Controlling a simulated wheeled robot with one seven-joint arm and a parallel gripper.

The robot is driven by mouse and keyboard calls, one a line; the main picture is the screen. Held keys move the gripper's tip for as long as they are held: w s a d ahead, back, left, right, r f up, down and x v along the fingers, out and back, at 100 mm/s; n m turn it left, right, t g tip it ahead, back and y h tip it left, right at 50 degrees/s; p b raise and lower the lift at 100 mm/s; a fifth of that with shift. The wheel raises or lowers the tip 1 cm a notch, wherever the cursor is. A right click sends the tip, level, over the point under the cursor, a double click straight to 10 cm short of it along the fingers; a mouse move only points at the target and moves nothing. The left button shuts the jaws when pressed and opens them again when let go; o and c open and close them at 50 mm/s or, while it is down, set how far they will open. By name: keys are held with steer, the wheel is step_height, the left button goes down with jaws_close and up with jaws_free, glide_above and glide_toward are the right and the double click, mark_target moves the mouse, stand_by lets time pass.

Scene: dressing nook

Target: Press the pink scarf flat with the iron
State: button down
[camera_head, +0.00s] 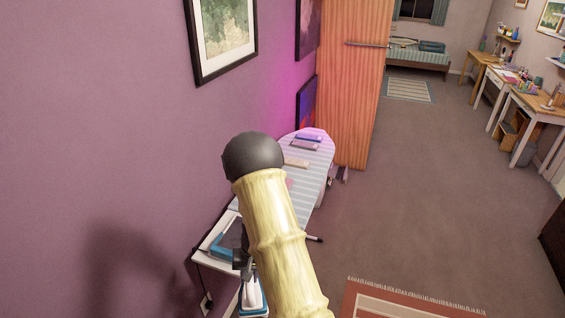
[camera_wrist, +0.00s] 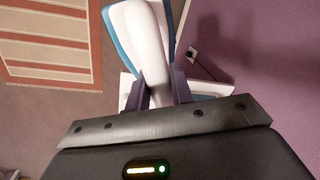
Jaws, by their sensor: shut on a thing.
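My gripper (camera_head: 246,264) is shut on the iron (camera_head: 252,297), which is white and blue. In the wrist view, the two dark fingers of my gripper (camera_wrist: 161,90) close on the white handle of the iron (camera_wrist: 143,30). The iron is beside the near end of the ironing board (camera_head: 318,172), which has a pale striped cover. A small pink patch (camera_head: 290,184) shows on the board beside my arm, possibly the pink scarf; my arm hides most of that area. Whether the iron touches anything below is unclear.
Small flat folded pieces, purple (camera_head: 309,136), mauve (camera_head: 304,146) and tan (camera_head: 296,162), lie on the board's far half. A purple wall runs along the left. A wooden wardrobe (camera_head: 350,85) stands behind the board. A red-bordered rug (camera_head: 400,300) lies on open floor at right.

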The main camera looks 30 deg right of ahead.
steer(key=a+f+n+b, duration=0.3)
steer(key=a+f+n, duration=0.2)
steer(key=f, duration=0.5)
steer(key=shift+a+g+b, duration=0.3)
steer(key=shift+a+g, duration=0.1)
steer(key=shift+a, duration=0.7)
steer(key=shift+s, duration=0.1)
